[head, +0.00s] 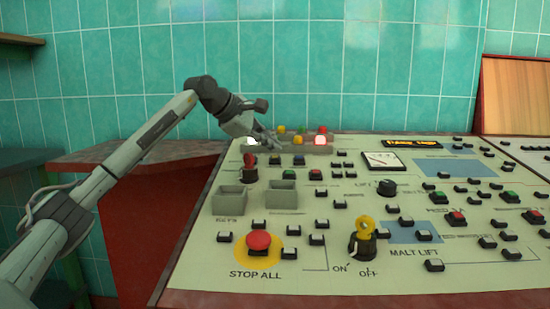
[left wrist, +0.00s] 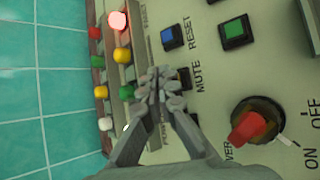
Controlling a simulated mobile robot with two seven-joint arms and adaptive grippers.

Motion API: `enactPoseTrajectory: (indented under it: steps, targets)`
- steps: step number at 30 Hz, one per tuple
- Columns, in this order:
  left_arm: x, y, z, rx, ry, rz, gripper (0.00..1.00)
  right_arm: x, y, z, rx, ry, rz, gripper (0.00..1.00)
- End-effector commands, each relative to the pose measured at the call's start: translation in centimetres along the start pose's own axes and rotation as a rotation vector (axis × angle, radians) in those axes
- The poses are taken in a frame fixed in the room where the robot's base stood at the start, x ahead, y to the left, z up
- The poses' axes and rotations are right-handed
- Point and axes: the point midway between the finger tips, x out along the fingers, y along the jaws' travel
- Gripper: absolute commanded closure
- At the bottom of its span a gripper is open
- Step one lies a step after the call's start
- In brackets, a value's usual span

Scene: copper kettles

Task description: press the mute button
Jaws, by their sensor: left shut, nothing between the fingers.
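The mute button (left wrist: 185,77) is a small dark key beside the printed word MUTE in the left wrist view, partly hidden by my fingertips. In the head view it appears as a dark key (head: 275,160) near the back left of the sloped panel. My left gripper (head: 273,145) is at the panel's back left, fingers together and empty. In the left wrist view the left gripper (left wrist: 160,85) has its fingertips just left of the button. I cannot tell whether they touch the panel. My right gripper is not in view.
A blue button (left wrist: 172,37) marked RESET and a red-handled switch (left wrist: 248,126) flank the button. A rack of coloured lamps (head: 298,140) stands close behind my gripper. Two grey open boxes (head: 229,199) and a red stop button (head: 258,242) are nearer the front.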

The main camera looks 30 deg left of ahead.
Motion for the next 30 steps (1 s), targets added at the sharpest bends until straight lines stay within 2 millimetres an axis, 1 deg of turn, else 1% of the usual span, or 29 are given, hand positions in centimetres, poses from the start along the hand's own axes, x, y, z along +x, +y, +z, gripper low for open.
enactPoseTrajectory:
  steps: [9, 30]
  targets:
    - [0.59, -0.43, -0.45, 0.000, 0.000, 0.000, 1.00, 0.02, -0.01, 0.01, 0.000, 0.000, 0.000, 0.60]
    - [0.89, -0.67, -0.67, 0.000, 0.001, -0.001, 1.00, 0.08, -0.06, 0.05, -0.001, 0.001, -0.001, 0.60]
